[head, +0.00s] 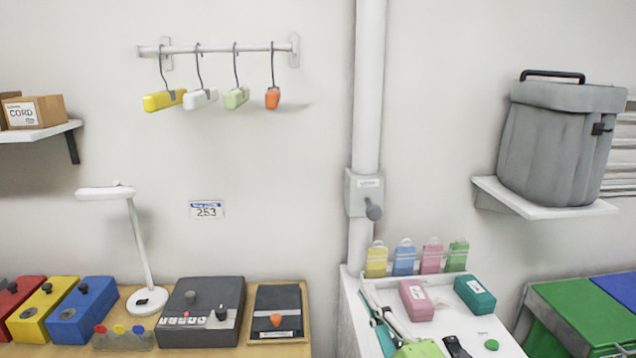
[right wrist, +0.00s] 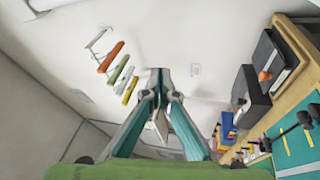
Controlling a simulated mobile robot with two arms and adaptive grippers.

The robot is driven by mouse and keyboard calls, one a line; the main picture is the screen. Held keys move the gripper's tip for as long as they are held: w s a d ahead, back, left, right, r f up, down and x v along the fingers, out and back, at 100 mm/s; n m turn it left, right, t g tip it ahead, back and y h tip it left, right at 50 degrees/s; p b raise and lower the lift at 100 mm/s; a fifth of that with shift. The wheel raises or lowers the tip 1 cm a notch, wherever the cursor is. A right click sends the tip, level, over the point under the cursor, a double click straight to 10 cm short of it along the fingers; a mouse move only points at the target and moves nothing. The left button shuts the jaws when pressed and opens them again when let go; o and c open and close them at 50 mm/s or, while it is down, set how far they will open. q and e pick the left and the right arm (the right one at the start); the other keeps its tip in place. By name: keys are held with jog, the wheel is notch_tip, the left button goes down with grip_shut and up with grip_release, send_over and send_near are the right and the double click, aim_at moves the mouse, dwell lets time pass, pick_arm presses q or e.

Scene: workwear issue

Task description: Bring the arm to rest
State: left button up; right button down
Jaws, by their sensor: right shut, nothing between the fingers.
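My right gripper (head: 368,292) shows at the lower middle of the head view, with teal and pale fingers and a green body at the bottom edge. It appears in front of the white cabinet top. In the right wrist view the fingers of my right gripper (right wrist: 162,78) come together at their tips, with nothing held between them. My left gripper is in neither view.
The white cabinet top (head: 350,315) holds a pink box (head: 416,300), a teal box (head: 474,293) and several coloured tags. A wooden bench (head: 262,351) carries a lamp (head: 139,245) and control boxes. A grey bin (head: 562,140) stands on a wall shelf (head: 543,206).

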jog(key=s+d+f+m+g+h, duration=0.45)
jog(key=d+f+m, duration=0.2)
jog(key=f, duration=0.35)
jog(key=s+d+f+m+g+h, duration=0.4)
jog(key=f+m, duration=0.3)
jog(key=f, duration=0.4)
jog(key=s+f+m+g+y, duration=0.15)
jog(key=s+f+g, duration=0.35)
jog(key=s, duration=0.6)
jog(key=s+f+m+g, duration=0.3)
jog(key=s+f, duration=0.3)
jog(key=s, duration=0.4)
notch_tip(320, 180, down, 25)
jog(key=s+d+f+g, duration=0.1)
jog(key=s+d+f, duration=0.1)
jog(key=s+f, duration=0.6)
jog(key=s+d+f+g, duration=0.1)
jog(key=s+d+f, duration=0.1)
jog(key=s+f, duration=0.7)
jog(key=shift+s+f+h, duration=0.3)
jog(key=shift+s, duration=0.45)
jog(key=shift+a, duration=0.1)
